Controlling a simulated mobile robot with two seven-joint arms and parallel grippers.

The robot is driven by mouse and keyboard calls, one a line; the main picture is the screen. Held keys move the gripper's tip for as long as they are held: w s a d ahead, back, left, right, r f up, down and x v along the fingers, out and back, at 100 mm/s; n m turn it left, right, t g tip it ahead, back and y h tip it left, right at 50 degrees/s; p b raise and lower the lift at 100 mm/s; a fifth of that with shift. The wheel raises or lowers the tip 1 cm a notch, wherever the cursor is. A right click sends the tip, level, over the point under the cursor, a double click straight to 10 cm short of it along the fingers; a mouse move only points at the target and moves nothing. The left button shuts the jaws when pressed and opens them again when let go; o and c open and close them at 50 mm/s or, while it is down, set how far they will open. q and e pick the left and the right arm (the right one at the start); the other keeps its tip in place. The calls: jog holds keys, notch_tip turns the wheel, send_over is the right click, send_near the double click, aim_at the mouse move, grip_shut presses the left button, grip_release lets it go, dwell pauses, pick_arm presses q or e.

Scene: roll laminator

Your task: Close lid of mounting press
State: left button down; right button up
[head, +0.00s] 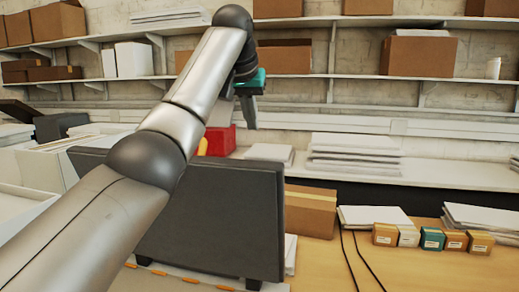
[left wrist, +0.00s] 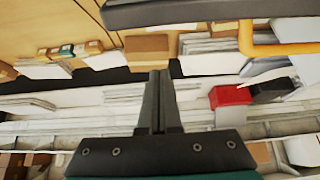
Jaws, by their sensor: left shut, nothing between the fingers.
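The mounting press lid (head: 225,215) is a large dark grey panel standing steeply raised in the head view. Part of the press base, with orange marks, shows below it, and my left arm covers the lid's left part. In the left wrist view the lid's dark edge (left wrist: 200,10) crosses the top, with a yellow-orange bar (left wrist: 285,48) at right that looks like its handle. My left gripper (head: 250,125) is beyond and above the lid, pointing down, apart from it. Its fingers (left wrist: 158,75) are together and empty. My right gripper is not in view.
A red box (head: 220,140) stands behind the lid. A cardboard box (head: 310,210), paper stacks and several small boxes (head: 432,238) are on the wooden table to the right. Wall shelves (head: 300,78) with boxes run behind. Bare table lies at the front right.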

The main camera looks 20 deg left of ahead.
pick_arm(q)
jog(key=shift+p+x, duration=0.55)
jog(key=shift+x, duration=0.4)
jog(key=shift+w+a+f+p, duration=0.1)
jog(key=shift+f+p, duration=0.45)
jog(key=shift+f, duration=1.1)
jog(key=shift+w+f+p, duration=0.1)
jog(key=shift+f+p, duration=0.4)
jog(key=shift+f, duration=1.15)
jog(key=shift+s, duration=0.35)
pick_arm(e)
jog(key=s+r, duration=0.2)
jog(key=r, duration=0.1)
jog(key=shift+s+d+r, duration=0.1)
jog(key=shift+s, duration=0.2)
pick_arm(q)
jog(key=shift+f, duration=0.2)
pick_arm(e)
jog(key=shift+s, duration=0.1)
